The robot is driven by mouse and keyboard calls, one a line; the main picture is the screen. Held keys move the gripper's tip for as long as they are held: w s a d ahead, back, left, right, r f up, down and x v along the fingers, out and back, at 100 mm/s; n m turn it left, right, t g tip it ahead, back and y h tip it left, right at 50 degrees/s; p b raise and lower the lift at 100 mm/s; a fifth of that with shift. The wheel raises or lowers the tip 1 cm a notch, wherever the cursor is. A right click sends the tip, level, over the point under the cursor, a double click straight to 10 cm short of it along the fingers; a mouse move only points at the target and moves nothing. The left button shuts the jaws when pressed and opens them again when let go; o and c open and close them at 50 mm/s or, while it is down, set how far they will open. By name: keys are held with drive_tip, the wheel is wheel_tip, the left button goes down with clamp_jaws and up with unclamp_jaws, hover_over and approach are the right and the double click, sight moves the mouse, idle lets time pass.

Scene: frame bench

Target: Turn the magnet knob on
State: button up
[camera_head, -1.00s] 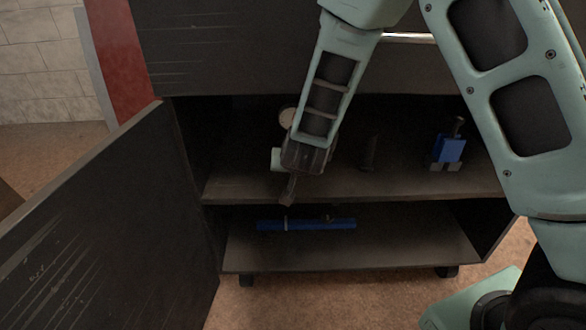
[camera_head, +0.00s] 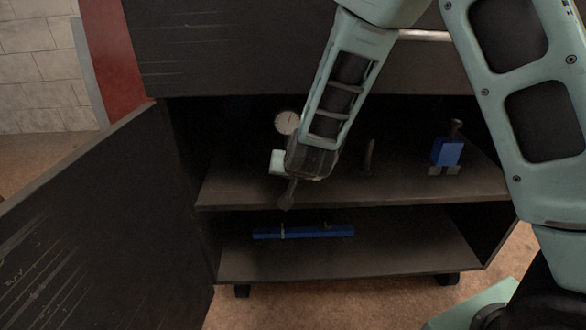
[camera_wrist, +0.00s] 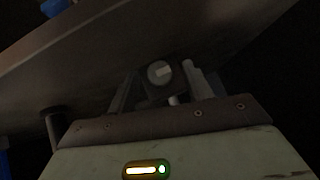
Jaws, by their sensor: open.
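A round grey knob with a lighter bar across its face (camera_wrist: 160,72) sits on a dark block in the wrist view. My gripper (camera_wrist: 158,86) is open, with one finger on each side of the knob and block. I cannot tell whether the fingers touch them. In the head view my gripper (camera_head: 288,192) is at the upper shelf of the cabinet, and the knob is hidden there. A round white dial gauge (camera_head: 287,122) shows just behind and left of my wrist.
The upper shelf (camera_head: 400,190) also holds a blue tool (camera_head: 447,152) at right and a dark upright piece (camera_head: 369,156). A long blue bar (camera_head: 320,233) lies on the lower shelf. The open cabinet door (camera_head: 90,220) stands at left.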

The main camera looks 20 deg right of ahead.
drive_tip(key=p+v, duration=0.4)
drive_tip(key=v, duration=1.3)
drive_tip(key=shift+p, duration=0.3)
drive_tip(key=shift+s+r, duration=0.1)
drive_tip(key=s+a+r+n+g+y, duration=0.1)
drive_tip(key=s+a+n+g+y, duration=0.6)
drive_tip(key=s, duration=0.8)
drive_tip(key=s+d+r+n+g+h+p, duration=0.1)
drive_tip(key=s+d+n+g+h, duration=0.1)
drive_tip(key=s+n+h, duration=0.35)
wheel_tip(320, 180, up, 38)
drive_tip(key=p, duration=3.8)
drive_tip(key=shift+s, duration=0.2)
drive_tip(key=shift+a, duration=0.15)
drive_tip(key=shift+c, duration=0.2)
